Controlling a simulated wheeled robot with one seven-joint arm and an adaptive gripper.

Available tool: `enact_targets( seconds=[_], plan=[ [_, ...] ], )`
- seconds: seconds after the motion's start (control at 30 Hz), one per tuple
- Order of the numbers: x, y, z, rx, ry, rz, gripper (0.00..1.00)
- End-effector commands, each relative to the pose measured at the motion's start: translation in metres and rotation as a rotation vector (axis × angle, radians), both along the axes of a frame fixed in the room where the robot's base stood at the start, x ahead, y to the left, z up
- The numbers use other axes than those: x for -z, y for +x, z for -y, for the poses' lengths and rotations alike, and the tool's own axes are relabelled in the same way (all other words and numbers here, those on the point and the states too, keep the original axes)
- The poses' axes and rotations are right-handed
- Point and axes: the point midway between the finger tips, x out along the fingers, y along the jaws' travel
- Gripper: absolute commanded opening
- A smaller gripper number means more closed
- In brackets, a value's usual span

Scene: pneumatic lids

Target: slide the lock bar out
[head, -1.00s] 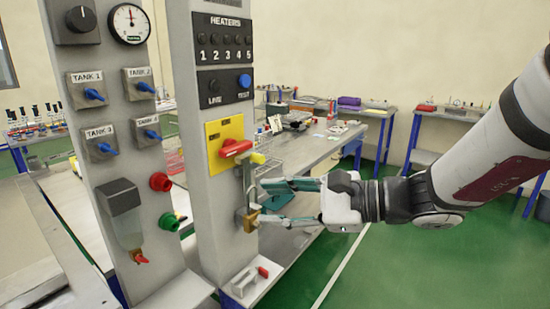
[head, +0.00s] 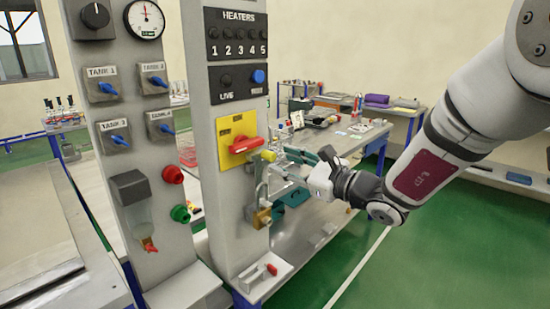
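A red lever (head: 246,145) sits on a yellow plate (head: 224,157) on the grey column, with a yellow round end (head: 268,156) at its right. Below that end a thin grey metal piece (head: 262,188), seemingly the lock bar, stands by the column's right edge. A brass padlock-like block (head: 262,218) is at its lower end. My gripper (head: 279,161) is just right of the yellow end and the upper part of the bar. Its two fingers are apart, and I see nothing held between them. Whether a fingertip touches the bar cannot be told.
A second grey column with blue tank knobs (head: 119,139) stands to the left. Heater switches (head: 238,36) are above the lever. A metal bench (head: 345,150) with items runs behind my gripper. Green floor (head: 420,255) is free at the lower right.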

Motion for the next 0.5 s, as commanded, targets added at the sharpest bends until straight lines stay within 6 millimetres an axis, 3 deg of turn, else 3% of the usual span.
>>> enact_targets(
  seconds=[0.2,0.5],
  plan=[
    [0.0,0.018,-0.024,-0.001,0.0,-0.001,0.39],
    [0.0,0.025,-0.032,0.0,0.0,0.0,0.39]
  ],
)
